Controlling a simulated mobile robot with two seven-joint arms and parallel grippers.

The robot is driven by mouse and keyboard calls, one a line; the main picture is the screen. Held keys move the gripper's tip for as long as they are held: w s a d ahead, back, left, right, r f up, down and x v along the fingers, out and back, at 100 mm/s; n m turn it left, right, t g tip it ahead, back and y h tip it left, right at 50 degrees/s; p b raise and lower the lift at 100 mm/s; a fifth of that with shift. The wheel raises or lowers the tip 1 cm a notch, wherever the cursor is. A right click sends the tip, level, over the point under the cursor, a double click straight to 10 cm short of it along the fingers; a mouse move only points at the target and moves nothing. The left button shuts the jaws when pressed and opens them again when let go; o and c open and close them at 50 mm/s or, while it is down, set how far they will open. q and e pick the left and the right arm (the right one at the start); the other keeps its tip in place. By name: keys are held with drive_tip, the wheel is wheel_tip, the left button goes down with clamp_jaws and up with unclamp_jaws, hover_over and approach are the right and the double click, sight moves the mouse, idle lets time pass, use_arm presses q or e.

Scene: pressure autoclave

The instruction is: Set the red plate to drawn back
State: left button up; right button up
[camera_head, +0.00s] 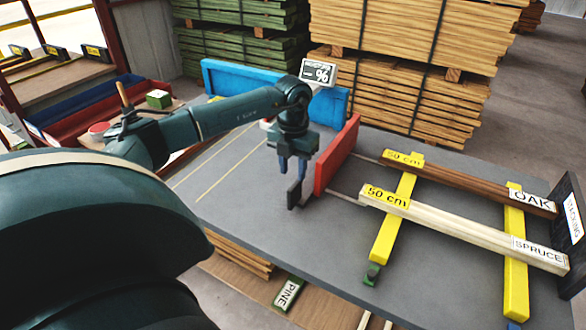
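The red plate (336,158) stands upright on the grey table (240,215), left of two timber beams. Thin rods run between its right side and the beam ends, with a gap between plate and beams. A dark upright handle-like piece (294,195) stands at the plate's near left side. My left gripper (292,171) points down just above this dark piece, left of the plate. Its two fingers are apart with nothing clearly between them. Whether the fingertips touch the dark piece cannot be told. My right gripper is not in view.
The oak beam (470,184) and spruce beam (462,229) lie on yellow supports (516,265), reaching a dark block (572,225) at right. A blue panel (225,80) and a small display (318,72) stand behind my gripper. The table's front middle is clear.

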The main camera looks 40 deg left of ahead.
use_arm(q)
wheel_tip(320, 180, up, 5)
drive_tip(key=shift+r, duration=0.1)
idle(0.6)
